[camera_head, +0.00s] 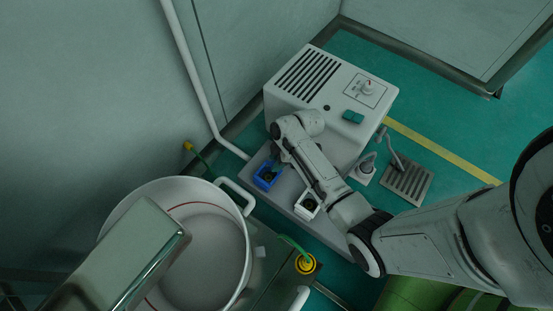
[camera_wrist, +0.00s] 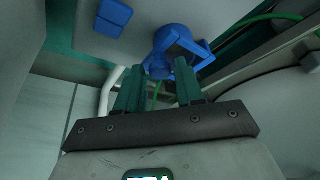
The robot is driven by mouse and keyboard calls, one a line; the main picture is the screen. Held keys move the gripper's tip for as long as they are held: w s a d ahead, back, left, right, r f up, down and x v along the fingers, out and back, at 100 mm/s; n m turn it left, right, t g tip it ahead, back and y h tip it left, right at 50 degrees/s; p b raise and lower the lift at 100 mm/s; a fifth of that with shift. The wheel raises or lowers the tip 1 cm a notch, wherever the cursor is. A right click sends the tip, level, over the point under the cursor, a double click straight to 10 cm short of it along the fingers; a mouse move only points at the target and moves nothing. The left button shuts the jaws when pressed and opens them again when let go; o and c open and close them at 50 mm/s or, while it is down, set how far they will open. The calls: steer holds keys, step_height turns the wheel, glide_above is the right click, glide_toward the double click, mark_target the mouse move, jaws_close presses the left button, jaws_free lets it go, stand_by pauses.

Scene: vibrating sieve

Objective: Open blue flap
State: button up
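The blue flap unit (camera_head: 267,174) sits on the grey ledge at the foot of the white machine, with a dark center in the head view. In the head view my wrist is just above and right of the blue unit, and the fingertips are mostly hidden.
A white socket-like unit (camera_head: 307,207) sits beside the blue one, under my arm. The white machine (camera_head: 372,108) stands behind. A large white drum (camera_head: 247,262) is at lower left. Blue rectangular pads (camera_wrist: 113,17) and a green hose (camera_wrist: 262,38) show in the wrist view.

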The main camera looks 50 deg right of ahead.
jaws_close()
stand_by(0.4)
